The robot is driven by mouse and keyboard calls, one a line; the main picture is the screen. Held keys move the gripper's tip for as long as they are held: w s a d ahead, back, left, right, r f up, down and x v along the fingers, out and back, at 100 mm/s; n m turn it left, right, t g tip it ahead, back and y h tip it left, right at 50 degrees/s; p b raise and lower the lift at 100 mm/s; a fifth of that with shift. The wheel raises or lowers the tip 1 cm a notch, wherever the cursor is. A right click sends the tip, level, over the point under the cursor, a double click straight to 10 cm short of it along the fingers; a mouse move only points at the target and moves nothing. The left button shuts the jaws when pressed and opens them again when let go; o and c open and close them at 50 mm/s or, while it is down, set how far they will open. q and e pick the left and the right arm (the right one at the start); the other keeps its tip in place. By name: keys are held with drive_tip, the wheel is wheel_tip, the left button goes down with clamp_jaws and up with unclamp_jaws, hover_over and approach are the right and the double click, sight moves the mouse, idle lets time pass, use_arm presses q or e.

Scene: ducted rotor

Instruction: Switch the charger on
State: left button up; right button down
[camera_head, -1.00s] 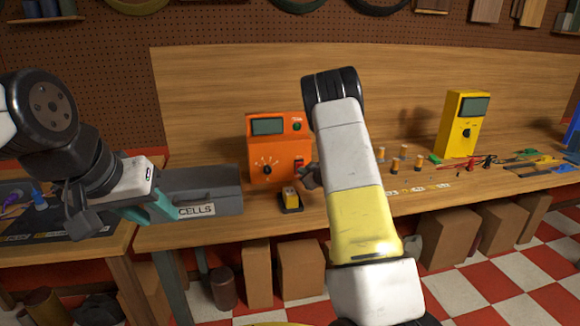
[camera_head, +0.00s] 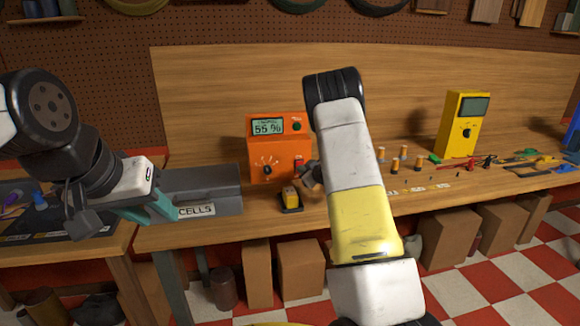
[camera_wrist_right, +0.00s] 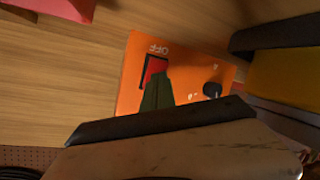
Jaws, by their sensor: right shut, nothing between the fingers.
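The orange charger (camera_head: 282,148) stands on the bench. Its display (camera_head: 268,127) is lit and reads about 55 %. Its red switch (camera_head: 298,168) is low on the right of the front. The switch also shows in the right wrist view (camera_wrist_right: 153,68), beside an OFF label. My right gripper (camera_head: 311,178) is at the charger's right front, partly hidden by my arm. In the wrist view its shut dark green fingertips (camera_wrist_right: 158,78) overlap the switch; contact is hard to tell. My left gripper (camera_head: 158,209) has teal fingers in front of the grey CELLS tray; its opening is unclear.
The grey CELLS tray (camera_head: 222,181) is to the left.

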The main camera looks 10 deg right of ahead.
drive_tip(key=shift+s+f, duration=0.4)
drive_tip(key=shift+s, duration=0.4)
drive_tip(key=shift+s+d+f, duration=0.1)
drive_tip(key=shift+s+f, duration=0.25)
drive_tip(key=shift+s, duration=0.4)
drive_tip(key=shift+s+a+f, duration=0.1)
drive_tip(key=shift+s+f, duration=0.25)
drive_tip(key=shift+s, duration=0.4)
drive_tip(key=shift+s+d+f, duration=0.1)
drive_tip(key=shift+s+f, duration=0.25)
drive_tip(key=shift+s, duration=0.4)
